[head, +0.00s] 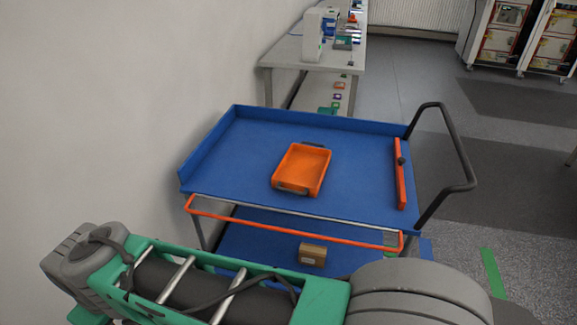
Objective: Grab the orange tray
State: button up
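The orange tray (301,169) is a shallow open box lying on the blue top of a cart, near its middle. It has a dark grey handle at its far end and a greyish one at its near end. It looks empty. My arm's green and grey links cross the bottom of the head view, in front of the cart. My gripper cannot be made out in this view, and nothing touches the tray.
The blue cart (240,150) has raised edges, an orange bar in front and a black push handle (461,150) at right. A brown box (312,254) sits on its lower shelf. A white wall is at left, a workbench (290,52) behind. Open floor lies at right.

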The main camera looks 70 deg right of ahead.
aim_at(302, 171)
jog(key=z, duration=0.4)
jog(key=i, duration=0.75)
jog(key=z, duration=1.25)
jog(key=i, duration=0.55)
jog(key=z, duration=0.5)
